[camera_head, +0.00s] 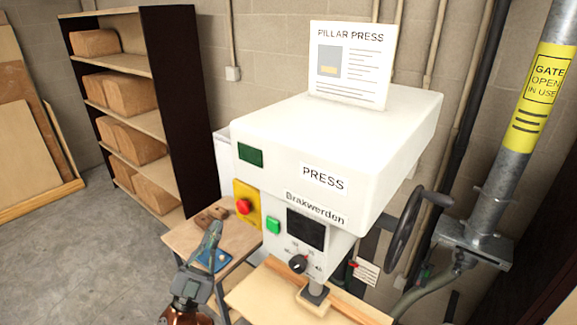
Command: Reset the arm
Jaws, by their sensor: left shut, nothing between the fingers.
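My left gripper (214,232) reaches up from the bottom of the head view, left of the press. It is shut and empty, and shows in front of the small wooden side table (183,240). A blue item (212,260) shows beside the fingers; I cannot tell what it is. Small brown wooden pieces (209,217) lie on the table just beyond the fingertips. The white pillar press (330,150) stands to the right, with a red button on a yellow plate (244,205) and a green button (273,225). My right gripper is not in view.
The press's wooden work table (250,298) is at the bottom centre. A handwheel (405,230) juts out on the right, by a grey pole (505,165). A shelf with brown bundles (170,60) stands behind. The floor (80,260) at left is clear.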

